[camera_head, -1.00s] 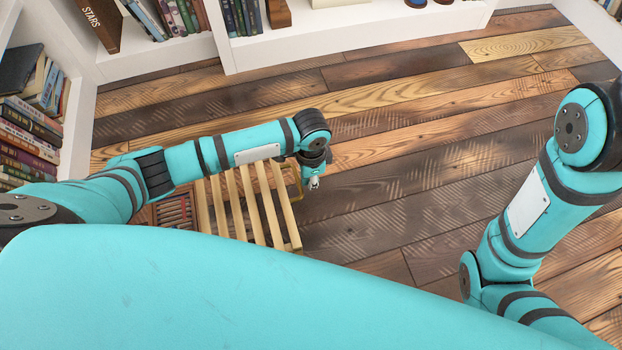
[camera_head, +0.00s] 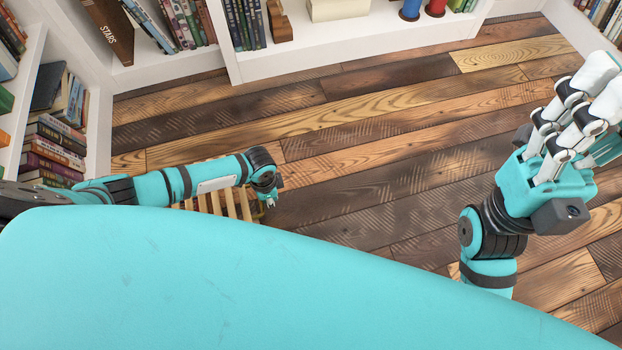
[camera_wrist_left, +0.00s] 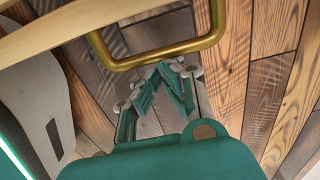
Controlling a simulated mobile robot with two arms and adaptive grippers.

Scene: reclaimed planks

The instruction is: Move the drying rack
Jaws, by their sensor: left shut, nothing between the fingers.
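The drying rack (camera_head: 228,203) is a set of pale wooden slats on the floor at centre left in the head view, mostly hidden by my teal body and left arm. In the left wrist view, a wooden rail (camera_wrist_left: 85,25) and a brass-coloured handle loop (camera_wrist_left: 165,55) of the rack show at the top. My left gripper (camera_head: 271,202) is shut and empty beside the rack's right end. Its fingers (camera_wrist_left: 172,75) appear just below the handle loop, not around it. My right gripper (camera_head: 590,95) is raised at the far right, away from the rack; its fingertips reach the frame edge.
White bookshelves (camera_head: 240,68) full of books run along the back, and another bookshelf (camera_head: 98,150) stands at the left. The plank floor (camera_head: 370,190) between the rack and my right arm is clear.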

